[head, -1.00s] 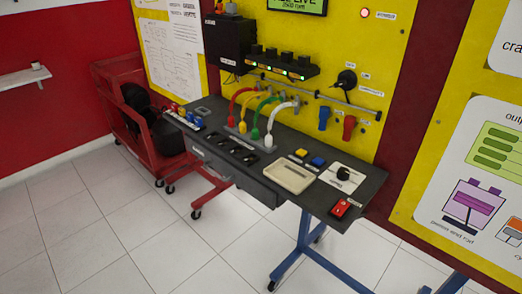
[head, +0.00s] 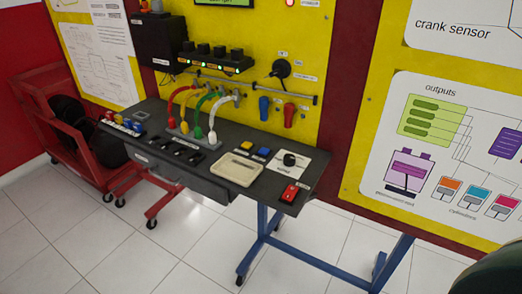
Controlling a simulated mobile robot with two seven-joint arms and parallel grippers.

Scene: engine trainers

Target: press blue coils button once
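A blue button (head: 264,152) sits on the dark table top (head: 225,148), just right of a yellow button (head: 246,145). Its label is too small to read, so I cannot tell for sure that it is the coils button. A row of small coloured knobs (head: 123,122) at the table's left end also has blue in it. Neither of my grippers shows in the head view.
A cream tray (head: 237,169), a black dial on a white plate (head: 290,160) and a red switch (head: 290,193) share the table. Coloured hoses (head: 201,105) stand behind. A red cart (head: 50,140) is at left. Tiled floor in front is clear.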

